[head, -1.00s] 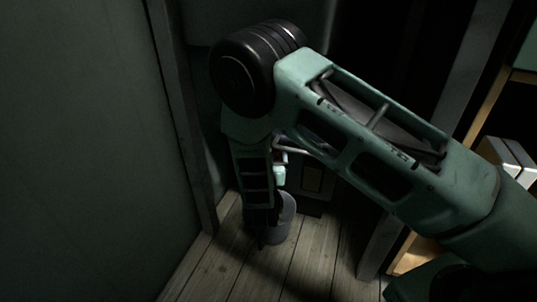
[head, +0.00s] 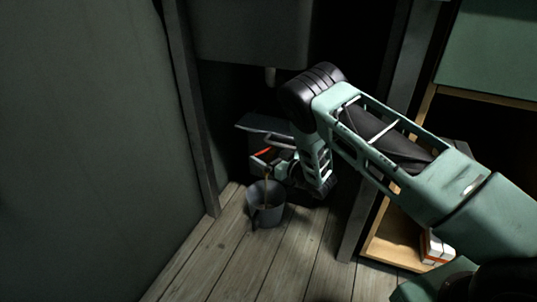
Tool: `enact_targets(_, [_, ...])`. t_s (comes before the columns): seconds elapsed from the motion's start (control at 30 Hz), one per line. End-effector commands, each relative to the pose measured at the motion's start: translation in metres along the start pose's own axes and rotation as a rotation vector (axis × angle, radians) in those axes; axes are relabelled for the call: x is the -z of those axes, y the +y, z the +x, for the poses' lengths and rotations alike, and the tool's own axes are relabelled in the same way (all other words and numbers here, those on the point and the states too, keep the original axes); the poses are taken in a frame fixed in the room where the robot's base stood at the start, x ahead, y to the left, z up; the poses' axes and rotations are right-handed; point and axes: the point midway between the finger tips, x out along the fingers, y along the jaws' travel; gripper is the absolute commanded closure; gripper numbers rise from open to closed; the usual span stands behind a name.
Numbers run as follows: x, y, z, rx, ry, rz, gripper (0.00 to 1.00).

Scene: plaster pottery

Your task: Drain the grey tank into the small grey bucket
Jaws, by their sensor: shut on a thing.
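A grey tank with a flat lid (head: 262,127) stands in the dark recess, mostly hidden by my arm. A red part (head: 263,151), seemingly a valve handle, shows low on its front. My gripper (head: 268,160) is at this red part and is shut, apparently on it; the fingertips are small and partly lost in shadow. The small grey bucket (head: 265,213) stands upright on the floor just below my gripper. A thin brownish line drops from near the gripper into the bucket; it looks like a stream of liquid. The level inside the bucket cannot be told.
A grey basin (head: 254,36) with a short pipe (head: 270,76) hangs above. A grey post (head: 193,120) and wall are close on the left; another post (head: 376,180) is on the right. A wooden shelf with a box (head: 436,249) stands further right. Floorboards in front are clear.

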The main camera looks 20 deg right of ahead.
Motion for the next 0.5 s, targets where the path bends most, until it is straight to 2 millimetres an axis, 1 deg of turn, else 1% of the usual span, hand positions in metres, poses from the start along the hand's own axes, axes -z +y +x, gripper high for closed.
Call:
enact_targets(0.2, [0.0010, 0.0012, -0.0009, 0.116, 0.000, 0.005, 0.50])
enact_targets(0.5, [0.0002, 0.0009, -0.0015, 0.185, 0.001, 0.005, 0.50])
